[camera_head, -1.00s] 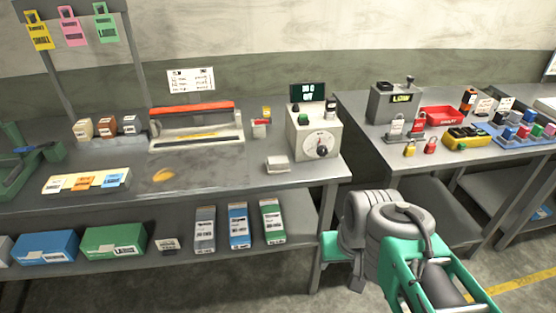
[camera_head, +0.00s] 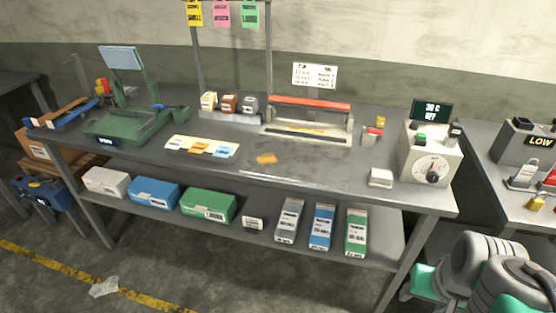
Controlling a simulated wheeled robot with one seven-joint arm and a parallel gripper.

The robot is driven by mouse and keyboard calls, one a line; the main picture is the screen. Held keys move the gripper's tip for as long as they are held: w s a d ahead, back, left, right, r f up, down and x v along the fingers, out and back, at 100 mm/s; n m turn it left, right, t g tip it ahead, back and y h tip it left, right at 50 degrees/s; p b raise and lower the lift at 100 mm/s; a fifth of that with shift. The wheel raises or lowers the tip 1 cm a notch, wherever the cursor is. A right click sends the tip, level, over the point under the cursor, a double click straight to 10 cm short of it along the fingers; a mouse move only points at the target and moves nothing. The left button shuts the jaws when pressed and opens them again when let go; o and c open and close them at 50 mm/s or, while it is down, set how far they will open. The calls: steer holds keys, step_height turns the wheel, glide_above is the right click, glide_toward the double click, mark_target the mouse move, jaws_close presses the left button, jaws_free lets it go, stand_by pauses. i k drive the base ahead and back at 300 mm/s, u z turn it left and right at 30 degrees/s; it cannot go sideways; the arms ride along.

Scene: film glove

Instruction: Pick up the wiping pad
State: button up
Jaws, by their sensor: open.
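A small white block that looks like the wiping pad (camera_head: 380,177) lies on the grey workbench (camera_head: 330,180), near its right front edge. It sits just left of the control box and nothing touches it from above. A flat orange-yellow piece (camera_head: 266,158) lies on the metal plate in the middle of the bench. My folded arm shows at the lower right corner, beyond the bench's right end and well apart from the pad. My gripper itself is outside the picture.
A control box (camera_head: 430,155) with a dial stands right of the pad. A sealer with a red bar (camera_head: 308,118) stands behind the plate. The floor in front is free apart from a crumpled scrap (camera_head: 104,287).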

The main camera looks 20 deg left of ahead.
mark_target(378, 178)
steer(key=u, duration=0.25)
steer(key=i, duration=0.45)
steer(key=u, duration=1.2)
steer(key=i, duration=0.9)
steer(key=u, duration=0.8)
